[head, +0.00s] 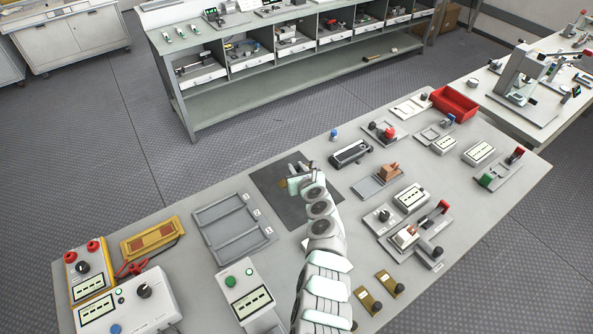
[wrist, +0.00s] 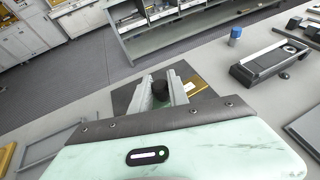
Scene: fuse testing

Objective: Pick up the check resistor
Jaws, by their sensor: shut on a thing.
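My gripper (head: 301,178) is over the dark mat (head: 268,190) near the middle of the bench. In the wrist view its two pale fingers (wrist: 162,92) are shut on a dark round knob (wrist: 160,90). A brass-coloured plate (wrist: 196,85) shows just beyond the right finger, over the mat; a bit of brass (head: 288,187) also shows beside my gripper in the head view. This looks like the check resistor, but my fingers hide most of it. I cannot tell if it touches the mat. Two similar brass plates with black knobs (head: 369,300) (head: 390,283) lie near the front edge.
A grey compartment tray (head: 215,213) lies left of the mat. A black-topped device (head: 351,153) and a blue-capped bottle (head: 334,135) stand to the right. Meters and fixtures crowd the right side; a red bin (head: 455,103) stands at the far end.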

